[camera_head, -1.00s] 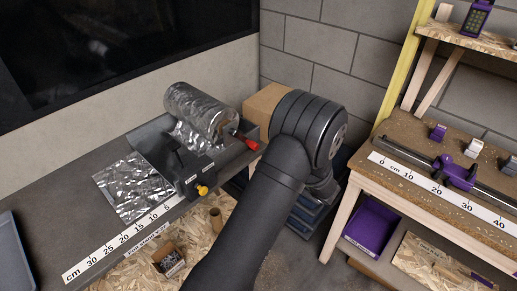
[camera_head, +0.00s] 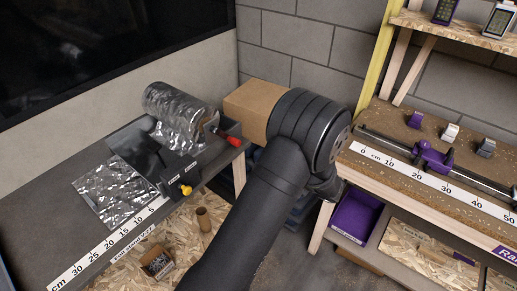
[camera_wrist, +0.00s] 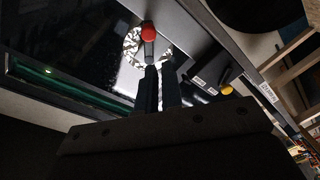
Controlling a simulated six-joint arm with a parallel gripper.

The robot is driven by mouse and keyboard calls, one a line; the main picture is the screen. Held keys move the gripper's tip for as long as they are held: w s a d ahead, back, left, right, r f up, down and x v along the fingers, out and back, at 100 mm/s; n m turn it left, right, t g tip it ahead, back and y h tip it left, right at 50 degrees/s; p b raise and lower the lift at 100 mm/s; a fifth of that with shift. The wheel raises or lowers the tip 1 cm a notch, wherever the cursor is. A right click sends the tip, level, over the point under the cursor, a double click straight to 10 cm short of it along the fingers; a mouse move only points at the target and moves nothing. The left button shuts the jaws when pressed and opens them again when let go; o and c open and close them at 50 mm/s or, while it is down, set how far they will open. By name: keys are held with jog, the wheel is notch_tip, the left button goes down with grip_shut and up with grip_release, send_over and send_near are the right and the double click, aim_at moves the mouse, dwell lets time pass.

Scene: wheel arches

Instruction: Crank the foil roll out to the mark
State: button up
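The foil roll (camera_head: 180,112) sits in its holder at the back of the left bench. Its crank has a red handle (camera_head: 230,139) on the right side. A foil sheet (camera_head: 108,192) lies on the bench beside a cm ruler (camera_head: 95,256); its end lies around the 15 to 20 numbers, not readable exactly. I cannot make out a separate mark. In the wrist view my gripper (camera_wrist: 160,68) shows two dark fingers with a narrow gap, nothing seen between them. The red handle (camera_wrist: 148,34) appears just past the fingertips, apart from them. In the head view my arm hides the gripper.
A yellow knob (camera_head: 185,189) sticks out from the foil stand's front. A cardboard box (camera_head: 250,108) stands behind my arm. A second bench (camera_head: 400,130) with a rail and purple clamp is at right. A tube (camera_head: 203,218) and a small box (camera_head: 158,263) lie on the lower shelf.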

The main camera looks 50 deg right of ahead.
jog(key=w+a+n+g+y, duration=0.1)
jog(key=w+n+g, duration=0.1)
jog(key=n, duration=0.1)
jog(key=w+a+n+g+y, duration=0.1)
jog(key=n, duration=0.3)
jog(key=w+a+r+n+g+y, duration=0.1)
jog(key=w+a+n+g+y, duration=0.1)
jog(key=n, duration=0.2)
jog(key=shift+w+g, duration=0.3)
grip_shut()
notch_tip(320, 180, up, 17)
jog(key=n+g+h, duration=0.9)
jog(key=n+g, duration=0.3)
jog(key=n, duration=1.9)
send_over(238, 140)
jog(key=a, duration=0.1)
jog(key=x, duration=0.4)
jog(key=a+x, duration=0.1)
jog(key=x, duration=0.3)
jog(key=a+x, duration=0.1)
jog(key=x, duration=0.3)
jog(key=shift+a+f, duration=0.15)
jog(key=shift+f, duration=0.3)
jog(key=shift+a+f, duration=0.2)
jog(key=shift+f, duration=0.35)
jog(key=shift+a+f+y, duration=0.1)
jog(key=shift+f+y, duration=0.1)
jog(key=shift+y, duration=0.4)
